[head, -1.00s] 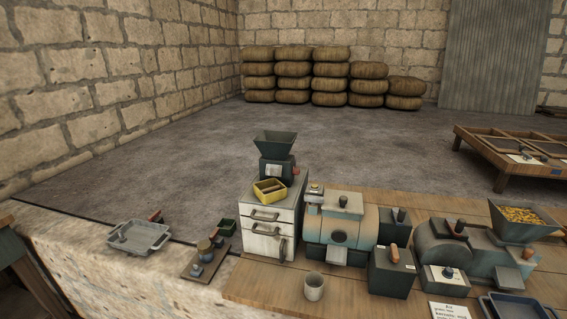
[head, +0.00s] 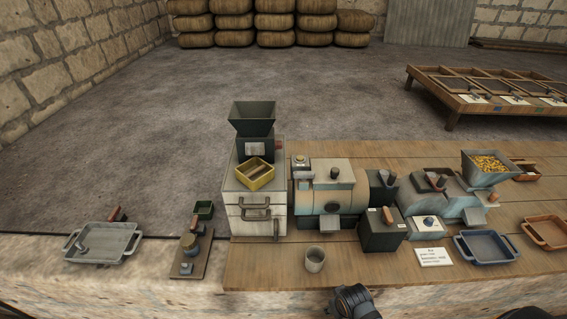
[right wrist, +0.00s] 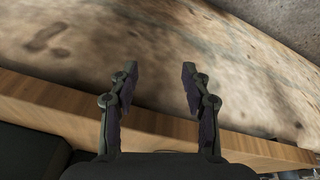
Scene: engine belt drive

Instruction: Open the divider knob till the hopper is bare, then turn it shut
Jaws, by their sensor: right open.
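A grey hopper (head: 485,168) holding yellow-orange pieces stands on a blue-grey machine (head: 449,206) at the right of the wooden bench. A second dark hopper (head: 253,118) stands on the white drawer cabinet; from this angle I see no contents in it. Several small knobs and handles show on the machines, and I cannot tell which one is the divider knob. My right gripper (right wrist: 158,88) is open and empty in the right wrist view, over the pale stone edge of the bench. A dark part of my arm shows at the bottom of the head view. My left gripper is out of view.
A blue tray (head: 487,261), an orange tray (head: 532,246) and a written card (head: 433,257) lie before the machine. A cup (head: 315,260) stands at the front. A grey tray (head: 72,257) lies far left. The front middle of the bench is mostly clear.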

